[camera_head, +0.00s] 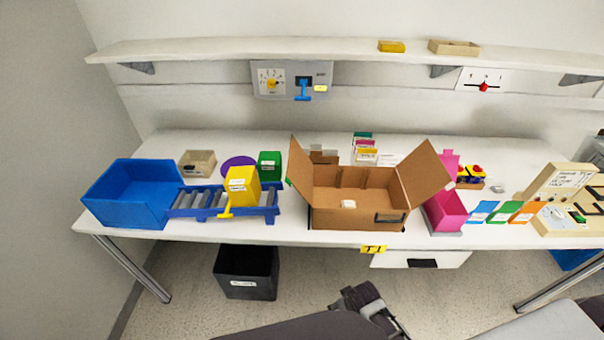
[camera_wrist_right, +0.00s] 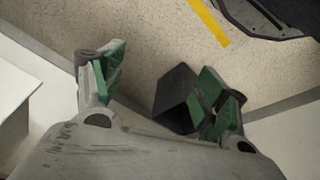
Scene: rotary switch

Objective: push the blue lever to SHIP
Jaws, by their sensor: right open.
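The blue lever (camera_head: 304,89) is on a grey panel (camera_head: 284,94) on the back wall, under the shelf, in the head view. Its wide handle end hangs at the bottom of a dark slot. A small yellow label (camera_head: 321,88) sits right of the lever, and a faint dark label is above it; I cannot read either. My right gripper (camera_wrist_right: 155,85) is open and empty in the right wrist view, above the floor and far from the lever. I cannot make out my left gripper in either view.
A dial with a yellow knob (camera_head: 272,83) is left of the lever. Below stand a blue bin (camera_head: 130,200), a roller rack with a yellow box (camera_head: 242,185), and an open cardboard box (camera_head: 350,208) on the table (camera_head: 290,240). The wall shelf (camera_head: 250,48) overhangs the panel.

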